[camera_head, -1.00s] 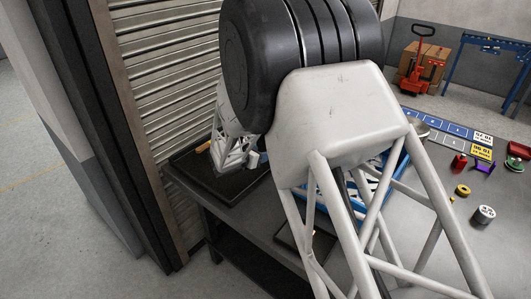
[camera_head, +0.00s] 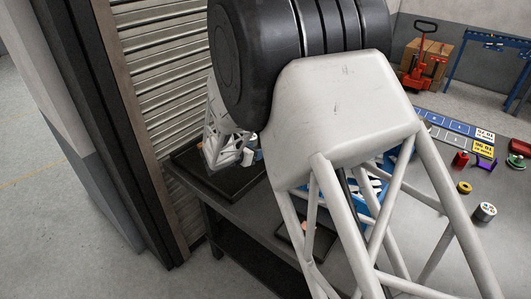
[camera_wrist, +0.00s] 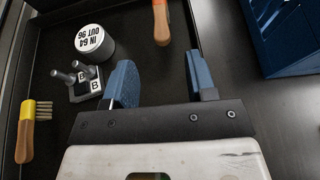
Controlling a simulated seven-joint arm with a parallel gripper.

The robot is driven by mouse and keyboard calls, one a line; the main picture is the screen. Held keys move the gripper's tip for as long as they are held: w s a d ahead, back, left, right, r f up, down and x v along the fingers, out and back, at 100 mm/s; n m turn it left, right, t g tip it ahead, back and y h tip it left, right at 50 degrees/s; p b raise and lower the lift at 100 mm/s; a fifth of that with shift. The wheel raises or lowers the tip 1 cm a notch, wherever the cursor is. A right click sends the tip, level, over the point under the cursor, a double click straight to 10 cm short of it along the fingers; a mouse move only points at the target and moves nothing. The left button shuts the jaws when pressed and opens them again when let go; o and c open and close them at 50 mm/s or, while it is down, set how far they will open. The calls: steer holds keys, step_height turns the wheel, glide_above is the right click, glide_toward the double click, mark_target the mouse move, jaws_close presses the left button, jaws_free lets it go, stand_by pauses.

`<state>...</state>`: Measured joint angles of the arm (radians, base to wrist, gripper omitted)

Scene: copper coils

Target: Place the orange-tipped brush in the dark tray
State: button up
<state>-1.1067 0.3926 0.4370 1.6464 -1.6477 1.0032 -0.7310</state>
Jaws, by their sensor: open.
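The dark tray (camera_wrist: 58,25) fills the left and middle of the wrist view; its edge also shows in the head view (camera_head: 240,192). A wooden handle with an orange-red end (camera_wrist: 162,24), apparently the orange-tipped brush, lies in the tray near its right wall, cut off by the picture's top edge; its bristles are out of sight. My gripper (camera_wrist: 163,88) is open with its two blue fingers apart and nothing between them. It is over the tray's right side, close to the handle and apart from it. In the head view my arm hides most of the tray's contents.
A blue bin (camera_wrist: 288,38) stands right of the tray. Other small parts, such as a yellow ring (camera_head: 464,187), lie on the table's right.

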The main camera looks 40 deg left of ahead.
stand_by(0.4)
steer(key=w+d+r+m+g+h, duration=0.2)
steer(key=d+r+m, duration=0.35)
steer(key=d, duration=0.95)
steer(key=w+d+r+m+g+h, duration=0.25)
steer(key=d+r+m, duration=0.35)
steer(key=d, duration=0.9)
steer(key=w+d+r+m+g+h, duration=0.1)
steer(key=d+r+m+g, duration=0.4)
steer(key=d, duration=1)
steer(key=s+d+r+m+y, duration=0.1)
steer(key=s+d+r+m, duration=0.25)
steer(key=d, duration=0.35)
steer(key=s+d+r+m+g, duration=0.1)
steer(key=s+d+r+m, duration=0.15)
steer(key=s+d, duration=0.35)
steer(key=s+d+r+m+y, duration=0.1)
steer(key=s+d+r+m, duration=0.2)
steer(key=d, duration=0.5)
steer(key=s+d+m+y, duration=0.1)
steer(key=s+d+m, duration=0.1)
steer(key=s, duration=0.3)
steer(key=s+d+f+m+y, duration=0.1)
steer(key=s+d+m, duration=0.2)
steer(key=s+m, duration=0.2)
steer(key=s+d+m+y, duration=0.2)
steer(key=s+d+m, duration=0.1)
steer(key=s, duration=0.4)
steer(key=shift+d+f, duration=0.25)
steer(key=shift+f, duration=0.05)
